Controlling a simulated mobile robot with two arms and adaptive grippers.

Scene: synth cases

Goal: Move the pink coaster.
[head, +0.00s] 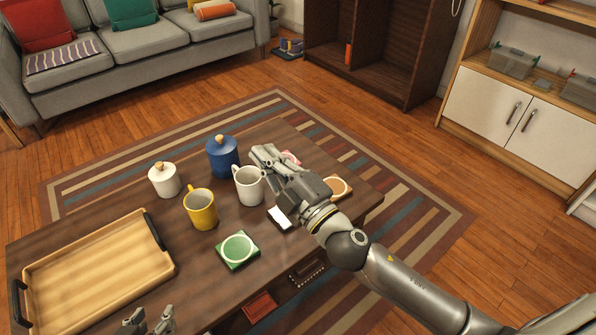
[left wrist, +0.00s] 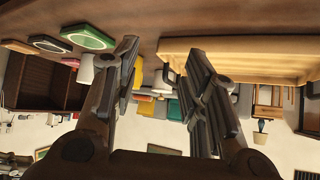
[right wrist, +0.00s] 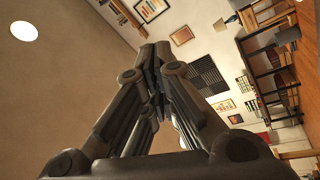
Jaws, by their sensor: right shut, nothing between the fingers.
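The pink coaster (head: 291,158) is mostly hidden behind my right gripper in the head view; only a small pink patch shows near the table's far edge. My right gripper (head: 264,153) is shut and empty, above the table by the white mug. In the right wrist view its fingers (right wrist: 155,65) meet, with wall and ceiling behind. My left gripper (head: 150,320) is at the bottom edge of the head view, near the tray's front corner. The left wrist view shows its fingers (left wrist: 160,65) wide apart with nothing held between them.
On the table stand a white mug (head: 249,187), yellow mug (head: 201,211), blue jar (head: 222,158) and white jar (head: 164,181). A green coaster (head: 237,251), a tan coaster (head: 338,188) and a partly hidden white-topped item (head: 279,217) lie nearby. A wooden tray (head: 92,242) fills the left.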

